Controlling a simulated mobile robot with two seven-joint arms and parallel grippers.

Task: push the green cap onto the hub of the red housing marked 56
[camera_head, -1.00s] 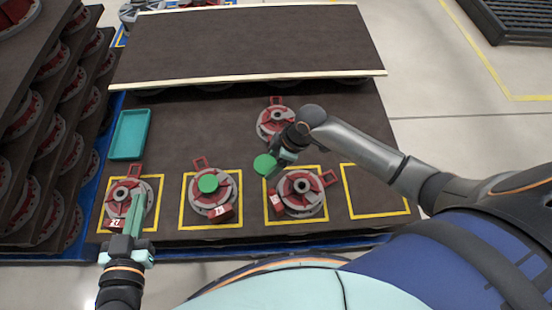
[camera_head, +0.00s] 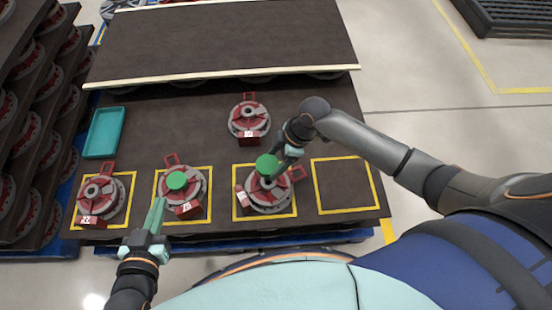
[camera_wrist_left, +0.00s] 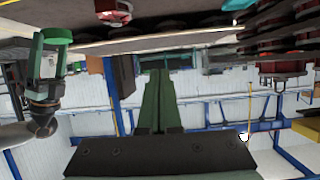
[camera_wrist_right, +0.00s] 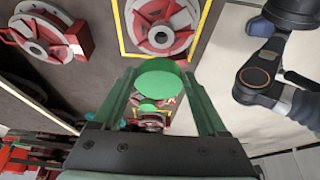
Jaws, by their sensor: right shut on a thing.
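My right gripper (camera_head: 280,163) is shut on a green cap (camera_head: 267,165), which also shows between the fingers in the right wrist view (camera_wrist_right: 158,85). In the head view the cap overlaps the hub of a red housing (camera_head: 268,193) in the third yellow square and hides part of it. I cannot tell whether they touch. The number on that housing's tag (camera_head: 242,199) is too small to read surely. My left gripper (camera_head: 156,215) is shut and empty, in front of the two left housings; its fingers are together in the left wrist view (camera_wrist_left: 157,100).
A housing with a green cap (camera_head: 177,181) sits in the second square. Uncapped housings stand in the first square (camera_head: 103,196) and farther back (camera_head: 249,118). The fourth square (camera_head: 345,186) is empty. A teal tray (camera_head: 104,132) lies at left; a raised shelf (camera_head: 220,40) spans the back.

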